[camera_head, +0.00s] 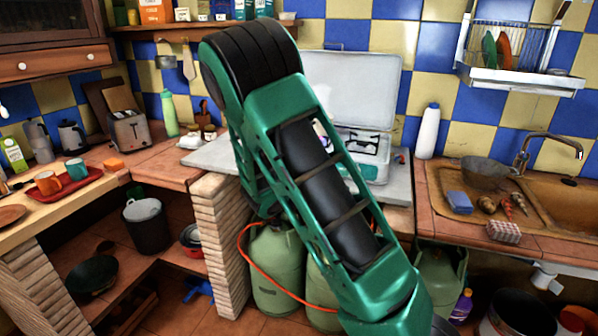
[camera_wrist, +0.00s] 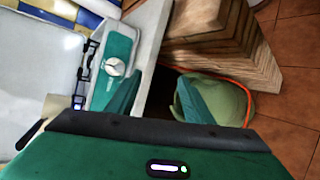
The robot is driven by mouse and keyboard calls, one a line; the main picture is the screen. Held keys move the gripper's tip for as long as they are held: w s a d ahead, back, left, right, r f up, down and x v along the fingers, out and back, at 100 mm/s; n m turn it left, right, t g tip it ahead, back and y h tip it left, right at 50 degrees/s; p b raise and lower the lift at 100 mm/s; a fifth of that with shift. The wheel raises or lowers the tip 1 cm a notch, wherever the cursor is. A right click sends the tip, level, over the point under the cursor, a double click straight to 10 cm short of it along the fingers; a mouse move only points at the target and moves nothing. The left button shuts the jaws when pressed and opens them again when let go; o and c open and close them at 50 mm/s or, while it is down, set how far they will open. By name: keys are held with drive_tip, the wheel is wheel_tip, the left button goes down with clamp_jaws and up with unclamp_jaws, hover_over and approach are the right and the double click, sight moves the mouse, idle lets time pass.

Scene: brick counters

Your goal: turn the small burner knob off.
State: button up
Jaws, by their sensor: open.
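In the wrist view a round white knob (camera_wrist: 115,67) with a raised grip sits on the teal front panel (camera_wrist: 121,44) of the camping stove. My gripper (camera_wrist: 158,92) is open and empty, its two teal fingers spread. The left finger is close to the knob and overlaps the panel below it; contact cannot be told. The right finger hangs over the gap in front of the counter. In the head view the stove (camera_head: 372,168) stands with its pale lid (camera_head: 350,85) raised. My arm hides its left part and my gripper. Only one knob shows, so which burner it serves is unclear.
A brick pillar (camera_head: 217,240) stands below the counter, with green gas bottles (camera_head: 272,270) and an orange hose beside it. A white bottle (camera_head: 428,131) stands right of the stove. A toaster (camera_head: 130,131) is farther left, the sink (camera_head: 555,210) at right.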

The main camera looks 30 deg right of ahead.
drive_tip(key=w+a+r+n+t+h, duration=0.2)
drive_tip(key=w+a+n+t, duration=0.8)
drive_tip(key=w, duration=0.5)
drive_tip(key=shift+n+g, duration=0.6)
drive_tip(key=shift+g, duration=0.1)
drive_tip(key=x, duration=1)
drive_tip(key=shift+d, duration=0.25)
drive_tip(key=c, duration=1)
